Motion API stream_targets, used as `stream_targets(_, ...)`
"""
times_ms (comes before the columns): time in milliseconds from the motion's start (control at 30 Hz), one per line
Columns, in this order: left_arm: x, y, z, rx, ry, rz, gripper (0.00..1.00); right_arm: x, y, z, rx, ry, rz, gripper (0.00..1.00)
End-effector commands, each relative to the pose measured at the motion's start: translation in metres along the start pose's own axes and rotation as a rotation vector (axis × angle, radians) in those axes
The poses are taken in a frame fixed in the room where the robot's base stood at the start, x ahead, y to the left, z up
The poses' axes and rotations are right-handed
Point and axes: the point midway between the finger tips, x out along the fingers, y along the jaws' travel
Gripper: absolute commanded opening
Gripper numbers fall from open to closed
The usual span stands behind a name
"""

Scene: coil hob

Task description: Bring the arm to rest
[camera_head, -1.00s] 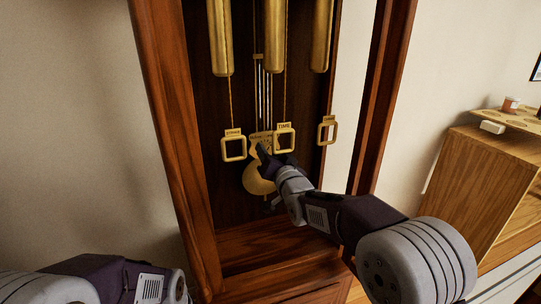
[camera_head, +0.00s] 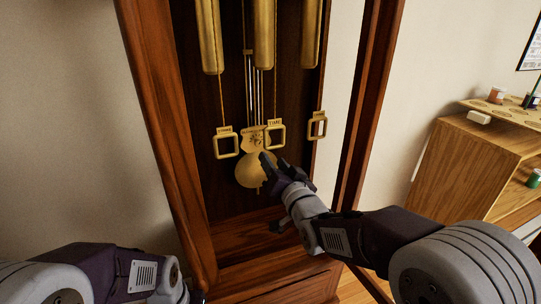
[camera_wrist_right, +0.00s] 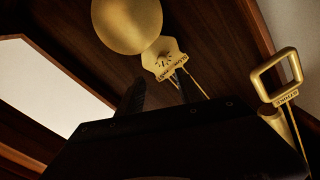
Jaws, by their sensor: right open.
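My right gripper (camera_head: 273,161) is open and empty in front of the tall wooden clock case. In the head view it overlaps the right edge of the round brass pendulum bob (camera_head: 250,170), just below the middle square ring marked TIME (camera_head: 275,136). The wrist view shows its two dark fingers (camera_wrist_right: 158,88) apart with nothing between them, with the bob (camera_wrist_right: 127,24) and a small brass plate (camera_wrist_right: 163,58) beyond. Of my left arm, only a forearm shows at the lower left; its gripper is out of the picture.
A left ring (camera_head: 226,146) and a right ring (camera_head: 317,125) hang on cords below brass weights (camera_head: 264,35). The clock's wooden side posts (camera_head: 158,130) flank the opening. A wooden cabinet (camera_head: 460,170) with small jars stands at the right. Bare wall is at the left.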

Motion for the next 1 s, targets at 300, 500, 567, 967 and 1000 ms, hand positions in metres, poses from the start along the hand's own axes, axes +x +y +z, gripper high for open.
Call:
stream_targets(300,-0.043,0.001,-0.004,0.0,0.0,0.0,0.0,-0.092,0.143,0.043,-0.05,-0.417,0.465,0.43)
stream_targets(500,-0.045,0.001,-0.005,0.0,0.0,0.0,0.0,-0.194,0.174,0.126,-0.096,-0.885,0.617,0.43)
stream_targets(567,-0.044,0.001,-0.005,0.0,0.0,0.0,0.0,-0.223,0.174,0.144,-0.109,-1.014,0.63,0.43)
stream_targets(967,-0.145,0.003,-0.015,0.0,0.001,0.0,0.0,-0.291,0.115,0.085,-0.163,-1.34,0.605,0.43)
stream_targets(1000,-0.161,0.003,-0.017,0.0,0.001,0.0,0.0,-0.291,0.107,0.071,-0.162,-1.34,0.606,0.43)
